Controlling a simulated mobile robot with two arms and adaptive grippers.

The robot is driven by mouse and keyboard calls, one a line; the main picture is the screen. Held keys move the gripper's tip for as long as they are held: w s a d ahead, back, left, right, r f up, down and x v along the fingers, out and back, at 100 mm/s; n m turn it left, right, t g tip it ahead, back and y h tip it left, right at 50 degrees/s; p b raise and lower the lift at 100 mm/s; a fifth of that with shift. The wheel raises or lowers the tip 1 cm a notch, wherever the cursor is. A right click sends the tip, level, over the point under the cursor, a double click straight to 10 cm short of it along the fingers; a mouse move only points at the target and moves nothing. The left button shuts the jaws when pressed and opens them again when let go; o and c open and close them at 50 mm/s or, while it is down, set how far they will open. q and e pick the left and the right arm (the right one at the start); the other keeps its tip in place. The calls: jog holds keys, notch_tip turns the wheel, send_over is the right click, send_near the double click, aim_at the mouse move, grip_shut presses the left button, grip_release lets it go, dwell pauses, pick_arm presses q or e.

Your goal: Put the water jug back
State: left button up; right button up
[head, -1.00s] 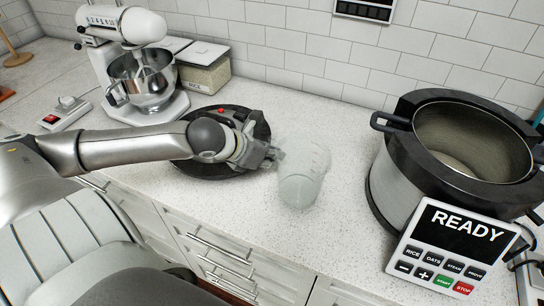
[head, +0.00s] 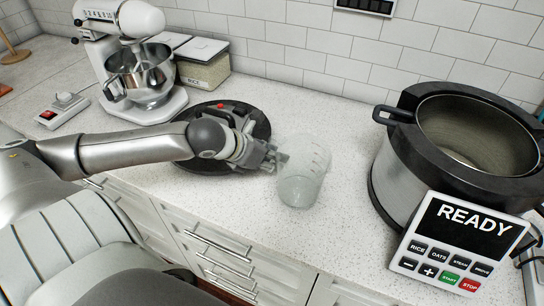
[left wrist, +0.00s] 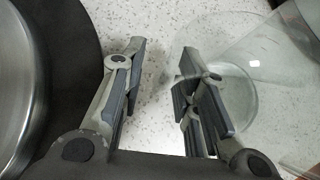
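The clear water jug (head: 302,178) stands upright on the counter, left of the big cooker, with faint red marks on its side. My left gripper (head: 275,157) is at the jug's left side. In the left wrist view, the fingers of my left gripper (left wrist: 155,85) are spread, with bare counter showing between them. The jug (left wrist: 245,90) shows there behind and to the right of the right finger. I cannot tell whether that finger touches it. My right gripper is not in view.
A large cooker (head: 393,180) with a READY panel (head: 460,240) stands on the right. A round black appliance (head: 190,165) lies under my left forearm. A stand mixer (head: 120,55) and a rice box (head: 205,73) are at the back left.

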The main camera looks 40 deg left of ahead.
pick_arm(q)
jog(key=shift+r, duration=0.15)
jog(key=shift+p+v, duration=0.6)
jog(key=shift+v, duration=0.3)
jog(key=shift+s+a+r+p, duration=0.1)
jog(key=shift+s+r+p, duration=0.3)
jog(key=shift+s, duration=0.1)
jog(key=p+v, duration=0.5)
jog(key=v, duration=0.4)
jog(key=shift+p, duration=0.3)
jog(key=shift+w+f, duration=0.1)
